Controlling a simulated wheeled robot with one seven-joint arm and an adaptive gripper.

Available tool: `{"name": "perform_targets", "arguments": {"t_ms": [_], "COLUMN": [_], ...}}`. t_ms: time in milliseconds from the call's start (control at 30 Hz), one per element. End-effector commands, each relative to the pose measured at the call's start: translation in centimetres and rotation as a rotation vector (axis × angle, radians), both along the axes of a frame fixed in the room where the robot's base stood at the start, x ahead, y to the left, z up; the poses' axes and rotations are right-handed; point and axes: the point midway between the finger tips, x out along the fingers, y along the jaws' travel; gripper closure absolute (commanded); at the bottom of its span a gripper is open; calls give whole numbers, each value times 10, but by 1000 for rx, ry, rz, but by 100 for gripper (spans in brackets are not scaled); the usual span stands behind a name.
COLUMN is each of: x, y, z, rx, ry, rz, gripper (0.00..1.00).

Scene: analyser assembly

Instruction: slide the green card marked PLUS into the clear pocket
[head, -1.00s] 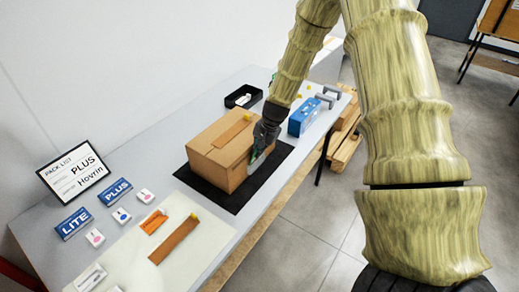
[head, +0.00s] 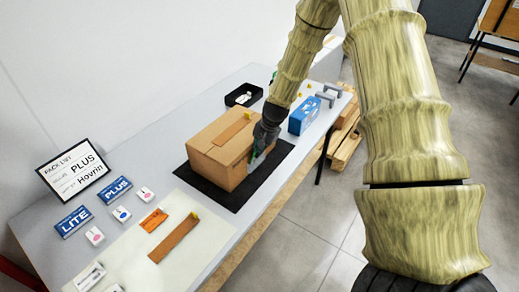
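A closed brown cardboard box (head: 215,163) stands on a black mat (head: 236,198) in the middle of the table. My gripper (head: 258,148) is at the box's right side, close to that face and pointing down. The PLUS mark cannot be read. Whether the fingers are shut on the card or open beside it is too small to tell. The clear pocket cannot be made out; that side of the box is mostly hidden.
A black tray (head: 243,95) and a blue box (head: 304,116) stand beyond the box.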

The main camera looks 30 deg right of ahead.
Motion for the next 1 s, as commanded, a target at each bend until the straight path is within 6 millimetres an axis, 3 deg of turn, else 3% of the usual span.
{"name": "perform_targets", "arguments": {"t_ms": [467,667,1000], "x": [0,0,1], "y": [0,0,0], "z": [-3,-3,-2], "rx": [0,0,0], "ry": [0,0,-1], "rz": [0,0,0], "gripper": [100,70,70]}}
